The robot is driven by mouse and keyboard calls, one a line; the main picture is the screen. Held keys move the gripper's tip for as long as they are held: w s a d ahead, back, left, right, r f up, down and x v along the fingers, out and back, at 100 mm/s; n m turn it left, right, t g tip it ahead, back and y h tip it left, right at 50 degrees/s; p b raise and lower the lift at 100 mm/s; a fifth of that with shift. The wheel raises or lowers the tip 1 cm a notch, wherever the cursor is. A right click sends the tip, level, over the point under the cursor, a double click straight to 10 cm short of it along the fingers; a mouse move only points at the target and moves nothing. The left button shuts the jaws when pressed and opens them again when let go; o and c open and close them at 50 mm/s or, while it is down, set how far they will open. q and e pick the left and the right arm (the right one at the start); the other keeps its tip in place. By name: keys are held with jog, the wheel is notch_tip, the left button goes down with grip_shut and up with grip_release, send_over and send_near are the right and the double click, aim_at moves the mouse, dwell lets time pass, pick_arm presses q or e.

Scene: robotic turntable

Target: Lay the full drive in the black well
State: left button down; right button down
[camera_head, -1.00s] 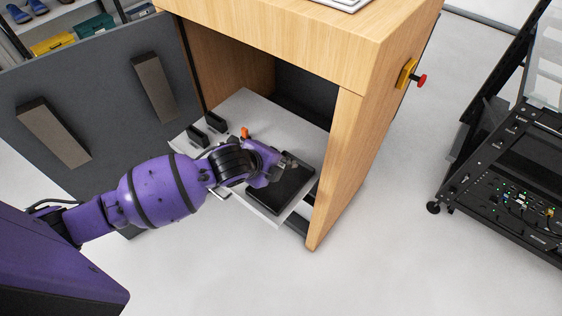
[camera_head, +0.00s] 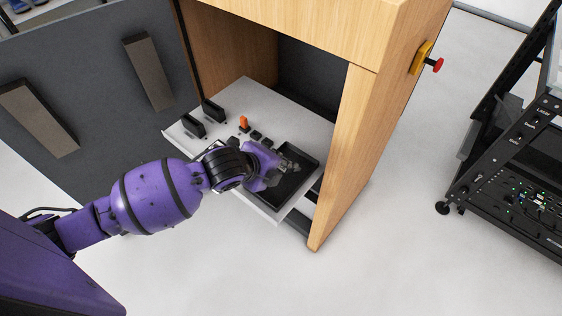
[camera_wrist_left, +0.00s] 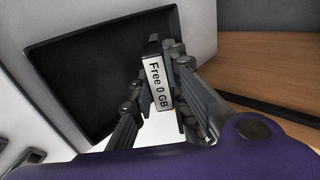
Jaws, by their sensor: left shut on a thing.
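The black well (camera_head: 291,190) is a shallow, rimmed dark recess on the white pull-out shelf (camera_head: 253,92) inside the wooden cabinet. It also fills the upper left of the left wrist view (camera_wrist_left: 78,75). My left gripper (camera_head: 288,165) is over the well, its fingers pointing into that area. In the left wrist view, the gripper (camera_wrist_left: 160,88) is shut on a drive (camera_wrist_left: 159,82) whose white label reads "Free 0 GB". The drive appears against the well's right side. I cannot tell whether it touches the well floor. My right gripper is not in view.
Two black upright blocks (camera_head: 193,126) and an orange piece (camera_head: 244,122) stand on the shelf behind the wrist. The cabinet's wooden side panel (camera_head: 356,160) rises close to the right of the well. A grey open door (camera_head: 82,100) is at left, a black rack (camera_head: 520,190) at right.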

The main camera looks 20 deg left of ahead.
pick_arm(q)
jog(key=shift+f, duration=0.15)
jog(key=c, duration=1.6)
grip_release()
jog(key=v, duration=1.2)
